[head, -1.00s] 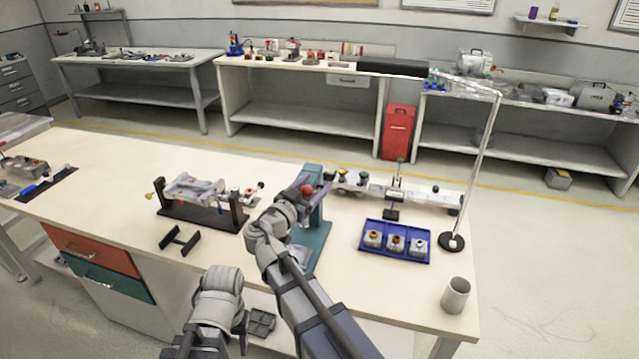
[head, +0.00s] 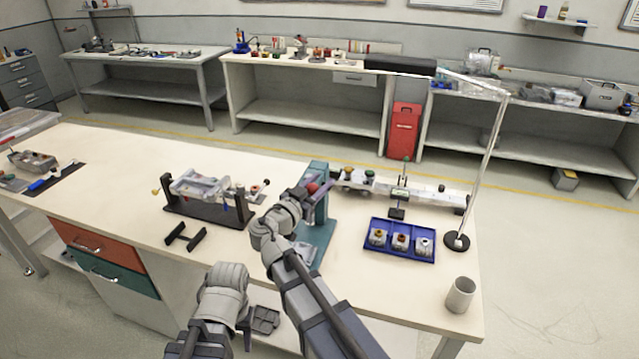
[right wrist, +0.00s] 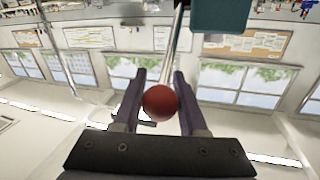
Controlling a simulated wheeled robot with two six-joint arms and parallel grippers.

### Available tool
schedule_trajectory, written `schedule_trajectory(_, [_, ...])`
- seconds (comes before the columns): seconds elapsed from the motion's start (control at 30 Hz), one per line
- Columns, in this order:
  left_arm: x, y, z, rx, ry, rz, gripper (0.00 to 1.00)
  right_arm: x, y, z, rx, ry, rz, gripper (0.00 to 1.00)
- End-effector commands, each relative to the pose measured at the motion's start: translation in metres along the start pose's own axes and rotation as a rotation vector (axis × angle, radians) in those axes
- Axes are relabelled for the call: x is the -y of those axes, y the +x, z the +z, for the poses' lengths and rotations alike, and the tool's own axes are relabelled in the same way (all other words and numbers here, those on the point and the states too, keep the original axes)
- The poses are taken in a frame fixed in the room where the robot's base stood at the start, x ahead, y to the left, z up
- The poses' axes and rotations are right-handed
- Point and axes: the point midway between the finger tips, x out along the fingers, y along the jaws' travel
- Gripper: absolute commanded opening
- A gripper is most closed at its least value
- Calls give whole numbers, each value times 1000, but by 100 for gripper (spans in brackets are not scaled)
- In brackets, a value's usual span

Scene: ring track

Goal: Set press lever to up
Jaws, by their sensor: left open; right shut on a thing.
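The teal press (head: 318,206) stands upright on the near bench, right of centre. Its lever ends in a red ball knob (head: 311,187), seen near the upper part of the press and partly covered by my right gripper (head: 318,188). In the right wrist view the red ball (right wrist: 160,103) sits between the two fingers, with a thin rod behind it and a teal block (right wrist: 221,15) at the top. My right gripper is shut on this knob. The exact lever angle is hard to tell. My left gripper (head: 226,283) is low at the bench's front edge, away from the press; its fingers are mostly hidden.
Left of the press are a black stand with a clear fixture (head: 200,187) and a small black bracket (head: 186,237). To the right are a blue tray (head: 400,255) with three small parts, a lamp pole (head: 484,165) and a grey cup (head: 460,295). The bench's left middle is clear.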

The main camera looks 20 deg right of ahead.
Motion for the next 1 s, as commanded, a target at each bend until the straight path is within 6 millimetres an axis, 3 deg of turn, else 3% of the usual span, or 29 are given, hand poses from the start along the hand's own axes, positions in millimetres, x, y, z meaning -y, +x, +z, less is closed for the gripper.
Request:
schedule_trajectory(0.77, [0,0,0,0,0,0,50,0,0,0,0,0,0,0])
schedule_trajectory(1.0, [2,-19,1,0,0,0,50,2,4,-10,41,-11,6,0])
